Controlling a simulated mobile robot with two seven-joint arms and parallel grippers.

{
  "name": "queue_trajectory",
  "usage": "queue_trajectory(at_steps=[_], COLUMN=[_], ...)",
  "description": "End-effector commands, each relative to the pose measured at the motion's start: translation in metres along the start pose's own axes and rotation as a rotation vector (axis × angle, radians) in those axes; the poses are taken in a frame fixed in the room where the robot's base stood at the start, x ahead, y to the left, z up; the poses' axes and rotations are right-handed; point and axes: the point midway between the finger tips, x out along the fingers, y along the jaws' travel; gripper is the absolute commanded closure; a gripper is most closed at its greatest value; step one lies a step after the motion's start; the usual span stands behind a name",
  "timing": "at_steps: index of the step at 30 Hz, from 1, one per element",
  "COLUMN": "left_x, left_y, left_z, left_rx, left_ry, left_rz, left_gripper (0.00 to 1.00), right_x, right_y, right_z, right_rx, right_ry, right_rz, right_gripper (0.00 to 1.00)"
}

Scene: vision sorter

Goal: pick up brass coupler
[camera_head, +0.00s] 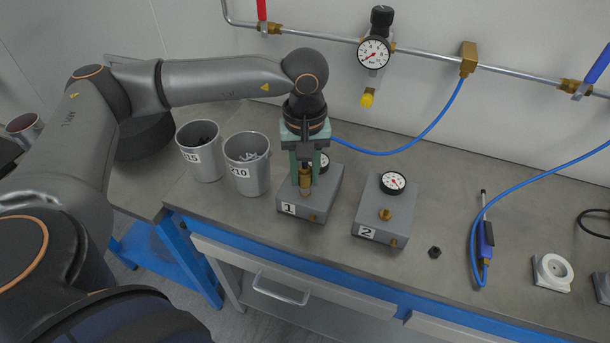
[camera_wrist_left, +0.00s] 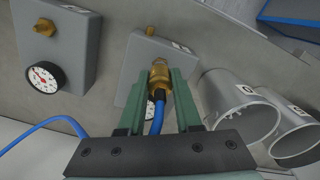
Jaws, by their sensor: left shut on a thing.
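The brass coupler (camera_head: 305,182) is between the green fingers of my left gripper (camera_head: 305,176), which is shut on it. It is upright over the top of the grey block labelled 1 (camera_head: 326,192). In the left wrist view the coupler (camera_wrist_left: 160,73) has a blue hose (camera_wrist_left: 157,117) at its near end, between the fingers of my left gripper (camera_wrist_left: 161,88). I cannot tell whether it is seated on a port of the block or just above it. The block's gauge (camera_head: 324,162) is partly hidden by the gripper. My right gripper is not in view.
Grey block 2 (camera_head: 371,209), with a gauge and brass port (camera_head: 385,214), stands to the right. Two metal cups, (camera_head: 205,168) and (camera_head: 247,176), stand to the left. The blue hose (camera_head: 425,140) runs up to the wall pipe (camera_head: 430,52). A blue-bodied tool (camera_head: 486,238) lies further right.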

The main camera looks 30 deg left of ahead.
Motion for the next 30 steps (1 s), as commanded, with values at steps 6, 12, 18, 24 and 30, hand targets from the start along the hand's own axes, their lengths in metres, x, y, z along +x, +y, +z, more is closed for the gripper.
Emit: queue_trajectory(at_steps=[6,12,18,24,30], left_x=[0.0,-0.001,-0.004,-0.023,-0.062], left_y=[0.0,0.0,0.0,0.001,-0.009], left_z=[0.0,0.0,0.0,-0.001,0.024], left_rx=[0.0,0.0,0.0,0.001,0.006], left_ry=[0.0,0.001,0.001,0.004,0.004], left_rz=[-0.001,-0.001,0.0,0.004,0.005], left_gripper=[1.0,1.0,1.0,1.0,1.0], right_x=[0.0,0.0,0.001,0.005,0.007], right_y=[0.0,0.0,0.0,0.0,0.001], right_z=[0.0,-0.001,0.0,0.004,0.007], right_rx=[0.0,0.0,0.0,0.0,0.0], right_ry=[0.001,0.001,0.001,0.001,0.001], right_rz=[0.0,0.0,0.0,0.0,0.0], right_gripper=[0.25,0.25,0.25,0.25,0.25])
